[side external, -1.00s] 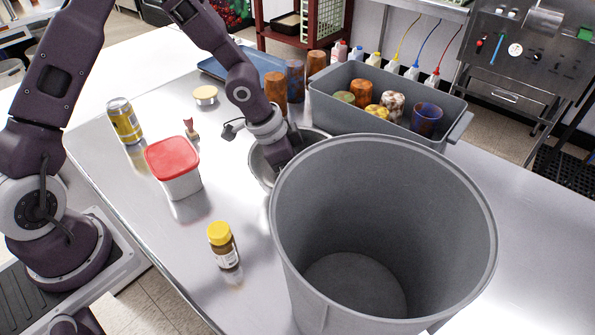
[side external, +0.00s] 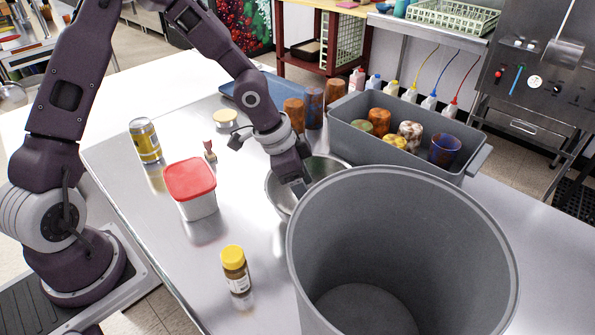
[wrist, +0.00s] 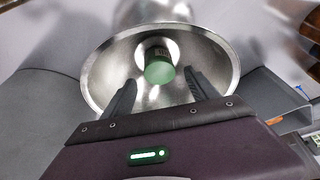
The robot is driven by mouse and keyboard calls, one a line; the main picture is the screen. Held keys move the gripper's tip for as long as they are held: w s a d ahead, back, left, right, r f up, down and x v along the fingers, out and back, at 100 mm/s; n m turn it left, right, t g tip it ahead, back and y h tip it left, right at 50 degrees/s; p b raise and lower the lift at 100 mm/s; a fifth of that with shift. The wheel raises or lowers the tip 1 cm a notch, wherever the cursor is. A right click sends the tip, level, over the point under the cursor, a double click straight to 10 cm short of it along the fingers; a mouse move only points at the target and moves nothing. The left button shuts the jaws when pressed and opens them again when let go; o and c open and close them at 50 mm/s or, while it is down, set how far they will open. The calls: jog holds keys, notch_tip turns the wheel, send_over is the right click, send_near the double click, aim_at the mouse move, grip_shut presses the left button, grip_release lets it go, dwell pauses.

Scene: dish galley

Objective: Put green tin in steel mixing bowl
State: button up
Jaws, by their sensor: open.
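The steel mixing bowl (side external: 333,169) stands on the metal table, partly hidden behind the large grey bin and my arm in the side view. It also shows in the wrist view (wrist: 97,75). The green tin (wrist: 159,71) is inside the bowl in the wrist view, with its green end facing the camera.
A tall grey bin (side external: 400,245) stands close in front of the bowl, and a grey tub (side external: 375,150) with several cups behind it. A red-lidded container (side external: 190,180), yellow-capped jar (side external: 235,270) and yellow can (side external: 145,141) stand left.

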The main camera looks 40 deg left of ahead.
jog(key=s+a+r+y, duration=0.1)
jog(key=s+r, duration=0.1)
jog(key=r, duration=0.1)
jog(key=s+a+r+y, duration=0.1)
jog(key=s+a+r, duration=0.1)
jog(key=r, duration=0.1)
jog(key=s+a+r+n+y, duration=0.1)
jog(key=s+r, duration=0.2)
jog(key=shift+a+r, duration=0.25)
jog(key=shift+r, duration=0.15)
jog(key=s+r+n+t, duration=0.1)
jog(key=s+r+n, duration=0.2)
jog(key=s, duration=0.6)
jog(key=s+r+n+t, duration=0.1)
jog(key=s+r+n, duration=0.3)
jog(key=s+r, duration=0.3)
jog(key=shift+s+a+r, duration=0.15)
jog(key=shift+s+a, duration=0.3)
jog(key=shift+s, duration=0.7)
